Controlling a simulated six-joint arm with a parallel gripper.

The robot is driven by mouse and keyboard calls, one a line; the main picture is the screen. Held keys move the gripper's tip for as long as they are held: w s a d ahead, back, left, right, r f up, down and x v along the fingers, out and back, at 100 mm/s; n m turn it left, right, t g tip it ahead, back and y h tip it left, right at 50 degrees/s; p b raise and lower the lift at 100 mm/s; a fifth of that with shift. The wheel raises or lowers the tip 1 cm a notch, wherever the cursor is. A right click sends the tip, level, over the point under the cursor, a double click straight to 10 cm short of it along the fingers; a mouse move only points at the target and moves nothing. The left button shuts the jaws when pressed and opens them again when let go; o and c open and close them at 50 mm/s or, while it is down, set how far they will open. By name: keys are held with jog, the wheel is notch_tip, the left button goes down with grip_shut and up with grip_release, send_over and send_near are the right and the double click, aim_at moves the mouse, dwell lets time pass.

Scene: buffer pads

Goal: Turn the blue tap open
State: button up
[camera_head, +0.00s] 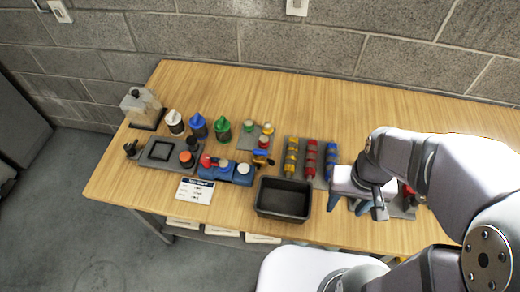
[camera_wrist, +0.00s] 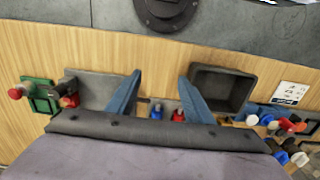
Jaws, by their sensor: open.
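A blue block (camera_head: 224,171) with red and white knobs stands left of the black bin.
The black bin (camera_head: 284,214) is just left of my gripper. Red (camera_head: 311,160) and yellow (camera_head: 291,158) rows lie behind it. White, blue and green bottles (camera_head: 222,127) stand at the left, near a white card (camera_head: 196,190). The back of the table (camera_head: 330,100) is clear.

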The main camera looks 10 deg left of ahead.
jog(key=shift+o, duration=0.3)
jog(key=w+a+r+p, duration=0.2)
jog(key=w+a, duration=0.2)
jog(key=w, duration=0.3)
jog(key=shift+a, duration=0.15)
jog(key=p, duration=0.5)
send_over(260, 151)
notch_tip(260, 151, down, 3)
jog(key=shift+f+p, duration=1.3)
jog(key=shift+f, duration=2.4)
jog(key=c, duration=1.1)
jog(key=shift+o, duration=0.2)
